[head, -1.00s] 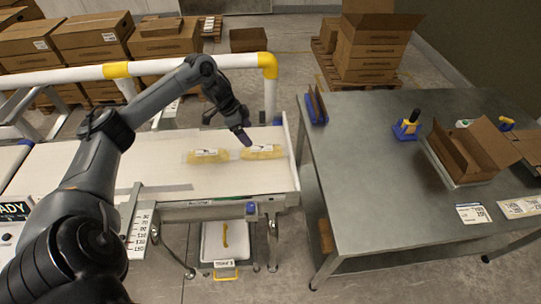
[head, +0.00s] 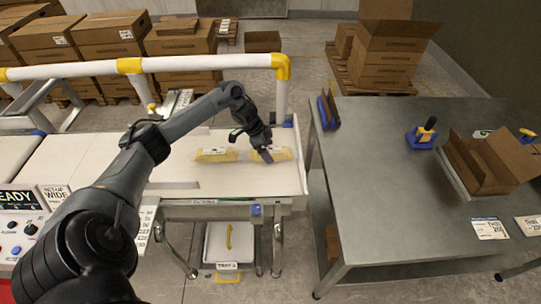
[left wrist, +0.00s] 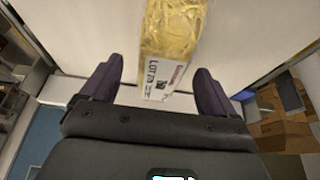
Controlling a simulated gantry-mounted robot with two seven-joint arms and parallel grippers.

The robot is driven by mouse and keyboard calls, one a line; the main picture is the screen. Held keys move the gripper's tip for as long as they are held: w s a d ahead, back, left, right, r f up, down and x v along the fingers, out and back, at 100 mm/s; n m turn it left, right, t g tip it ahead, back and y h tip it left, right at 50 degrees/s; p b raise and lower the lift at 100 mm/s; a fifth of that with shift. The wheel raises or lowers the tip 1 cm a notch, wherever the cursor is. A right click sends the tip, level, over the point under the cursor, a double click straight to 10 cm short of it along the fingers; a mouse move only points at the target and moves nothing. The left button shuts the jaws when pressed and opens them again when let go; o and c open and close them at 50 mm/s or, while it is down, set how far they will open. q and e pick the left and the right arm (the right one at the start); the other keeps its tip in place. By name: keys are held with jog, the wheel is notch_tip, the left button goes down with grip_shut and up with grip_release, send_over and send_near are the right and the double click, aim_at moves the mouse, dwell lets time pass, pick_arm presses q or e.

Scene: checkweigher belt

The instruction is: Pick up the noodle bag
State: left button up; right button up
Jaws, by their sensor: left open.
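Two yellow noodle bags lie end to end on the white belt. The left bag (head: 215,155) lies clear of my gripper. The right noodle bag (head: 280,154) is near the belt's right end, partly hidden by my left gripper (head: 266,157). In the left wrist view that noodle bag (left wrist: 175,30) shows clear film, yellow noodles and a white printed label at its near end. My left gripper (left wrist: 158,88) is open, with its two dark fingers apart on either side of the label end; contact cannot be told. My right gripper is not in view.
A white and yellow rail (head: 200,64) runs behind the belt (head: 240,182). A steel table (head: 380,190) to the right holds an open carton (head: 490,160), a blue tape dispenser (head: 421,135) and cards. A control panel (head: 25,225) stands at left.

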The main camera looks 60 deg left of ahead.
pick_arm(q)
jog(key=shift+w+d+f, duration=0.1)
jog(key=shift+w+f, duration=0.15)
jog(key=shift+f, duration=0.35)
jog(key=c, duration=1.3)
